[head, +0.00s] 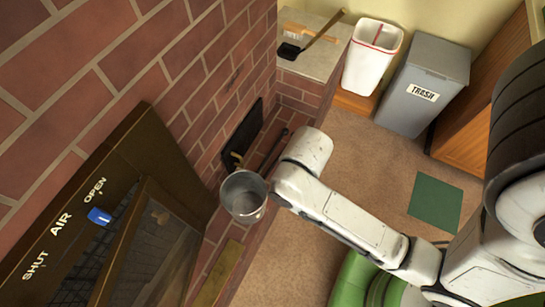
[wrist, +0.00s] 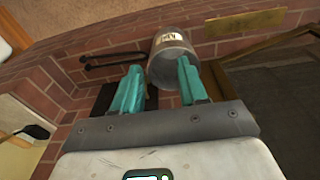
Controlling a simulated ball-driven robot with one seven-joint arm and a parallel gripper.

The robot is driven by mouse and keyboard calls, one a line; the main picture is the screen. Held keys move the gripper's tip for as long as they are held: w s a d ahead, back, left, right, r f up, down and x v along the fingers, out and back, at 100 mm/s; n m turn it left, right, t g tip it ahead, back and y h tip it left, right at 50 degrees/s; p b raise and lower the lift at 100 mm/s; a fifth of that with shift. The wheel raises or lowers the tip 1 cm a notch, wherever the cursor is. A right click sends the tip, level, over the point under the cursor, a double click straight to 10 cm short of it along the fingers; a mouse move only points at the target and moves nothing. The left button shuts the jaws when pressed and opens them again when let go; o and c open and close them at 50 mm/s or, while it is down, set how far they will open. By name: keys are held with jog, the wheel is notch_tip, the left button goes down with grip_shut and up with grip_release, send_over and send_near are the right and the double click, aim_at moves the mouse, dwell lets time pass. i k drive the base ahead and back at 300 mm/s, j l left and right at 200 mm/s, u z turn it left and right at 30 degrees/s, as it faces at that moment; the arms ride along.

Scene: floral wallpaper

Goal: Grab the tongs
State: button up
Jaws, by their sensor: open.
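A dark, two-armed tool that looks like the tongs (wrist: 112,58) lies against the bricks at upper left in the wrist view. In the head view a dark rod (head: 272,152), likely the same tool, shows on the brick ledge beside the bucket, partly hidden by my arm. My gripper (wrist: 160,78) has its teal fingers apart with nothing held between them. The tongs are beyond and left of the left finger in the wrist view, not touching it. In the head view my white wrist hides the fingers.
A metal bucket (head: 243,196) stands beside my wrist; it also shows just beyond the fingertips (wrist: 170,66). A fireplace door (head: 150,240) is at lower left. A black plate (head: 243,135) is on the brick wall. Bins (head: 425,85) stand at the back; carpet (head: 365,150) is open.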

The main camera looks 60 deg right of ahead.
aim_at(285, 131)
jog(key=l+u, duration=0.15)
jog(key=l, duration=0.5)
jog(key=l+u, duration=0.15)
jog(key=l, duration=0.55)
jog(key=k+l+u, duration=0.15)
jog(key=l, duration=0.5)
jog(key=l+u, duration=0.15)
jog(key=l, duration=0.5)
jog(key=k, duration=0.05)
